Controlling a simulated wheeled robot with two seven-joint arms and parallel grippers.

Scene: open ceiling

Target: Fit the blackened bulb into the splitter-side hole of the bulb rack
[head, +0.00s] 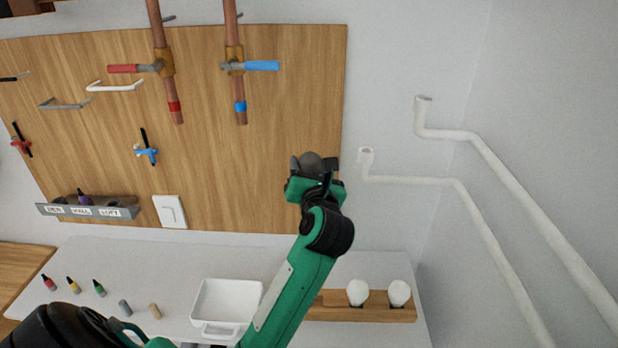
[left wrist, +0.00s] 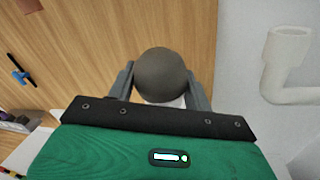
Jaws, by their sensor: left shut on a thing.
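My left gripper (head: 314,168) is raised in front of the wooden wall board, near its right edge. It is shut on the blackened bulb (head: 312,162), a dark grey globe. In the left wrist view the blackened bulb (left wrist: 163,74) sits between the two fingers, with a pale part below the globe. The bulb rack (head: 380,312) is a wooden bar on the counter below, at the right. Two white bulbs (head: 357,292) and (head: 399,293) stand in its right part. My left arm hides its left part, so its holes there cannot be seen. My right gripper is not in view.
A white bin (head: 227,303) stands left of my arm on the counter. White pipes (head: 420,181) run along the right wall. Copper pipes with red and blue valves (head: 235,65) hang on the board.

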